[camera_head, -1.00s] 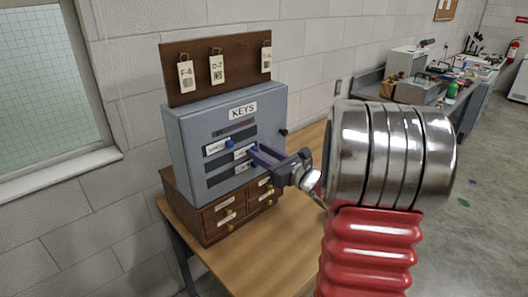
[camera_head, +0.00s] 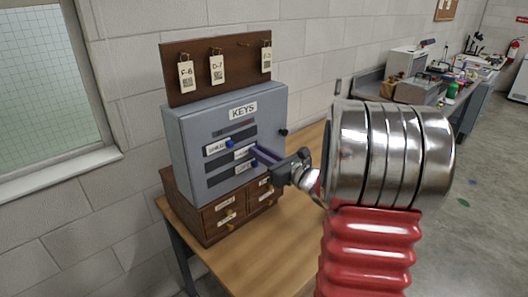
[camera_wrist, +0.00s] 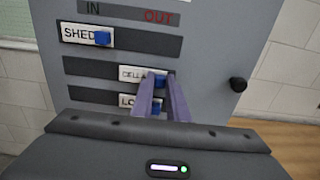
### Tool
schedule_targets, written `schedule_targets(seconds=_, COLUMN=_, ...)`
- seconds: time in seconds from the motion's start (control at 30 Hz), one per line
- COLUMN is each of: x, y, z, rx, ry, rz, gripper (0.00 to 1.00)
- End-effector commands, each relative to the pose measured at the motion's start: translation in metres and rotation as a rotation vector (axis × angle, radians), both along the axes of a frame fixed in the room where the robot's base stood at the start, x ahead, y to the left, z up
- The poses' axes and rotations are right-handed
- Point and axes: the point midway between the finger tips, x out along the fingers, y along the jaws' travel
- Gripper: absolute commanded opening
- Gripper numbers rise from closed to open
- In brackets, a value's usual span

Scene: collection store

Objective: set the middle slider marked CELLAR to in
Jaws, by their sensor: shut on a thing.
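The grey KEYS cabinet (camera_head: 184,130) has three horizontal slots with labelled sliders, under IN and OUT marks in the wrist view. The middle CELLAR slider (camera_wrist: 130,73) sits on the right, under OUT. My gripper (camera_wrist: 161,82) is shut on its blue knob, with the fingers partly covering the knob and the plate's right end. In the head view my gripper (camera_head: 258,152) reaches the cabinet front from the right. The top SHED slider (camera_wrist: 76,34) sits on the left, under IN. The bottom slider (camera_wrist: 126,100) sits on the right; its label is partly hidden.
A black round knob (camera_wrist: 238,84) sticks out at the cabinet's right. Tagged keys hang on a brown board (camera_head: 200,72) above. The cabinet stands on a small wooden drawer unit (camera_head: 207,212) on a table (camera_head: 262,248), clear in front.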

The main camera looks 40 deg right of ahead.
Motion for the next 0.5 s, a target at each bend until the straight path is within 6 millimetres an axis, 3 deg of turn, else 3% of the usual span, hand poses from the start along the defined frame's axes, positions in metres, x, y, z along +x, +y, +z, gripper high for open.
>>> schedule_targets(seconds=0.3, x=0.0, y=0.002, z=0.0, rx=0.0, ry=0.0, rz=0.0, gripper=0.0)
schedule_targets(seconds=0.5, x=-0.003, y=0.028, z=0.001, rx=0.0, ry=-0.001, rz=0.002, gripper=0.0)
